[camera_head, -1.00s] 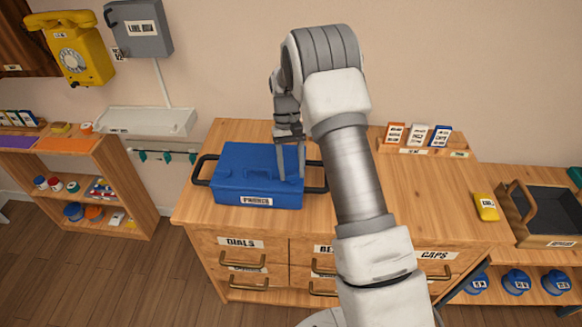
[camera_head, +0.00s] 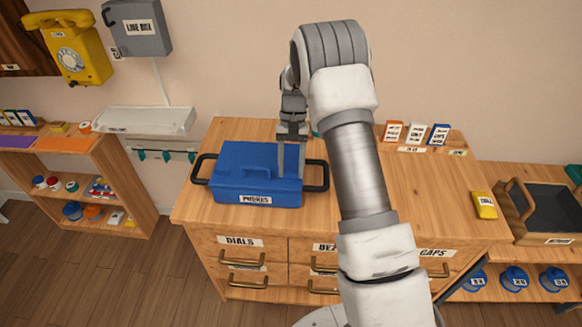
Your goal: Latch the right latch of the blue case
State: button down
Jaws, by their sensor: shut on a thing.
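The blue case (camera_head: 240,185) sits closed on the wooden cabinet top, with a label on its front and a black handle at each side. My gripper (camera_head: 291,178) points down at the right part of the case, its two grey fingers close to the lid's right edge. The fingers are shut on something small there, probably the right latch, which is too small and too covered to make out. The right black handle (camera_head: 322,176) shows just to the right of the fingers.
My arm crosses the middle of the cabinet top (camera_head: 425,200) and hides part of it. A card rack (camera_head: 412,149) stands at the back, and a yellow box (camera_head: 484,205) lies near the right edge. A wooden tray (camera_head: 550,230) stands further right.

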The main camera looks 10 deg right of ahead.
jog(key=shift+c, duration=1.4)
grip_release()
jog(key=shift+r, duration=0.1)
jog(key=p+v, duration=0.1)
jog(key=v, duration=1.6)
jog(key=shift+d+r, duration=0.1)
jog(key=shift+r, duration=0.1)
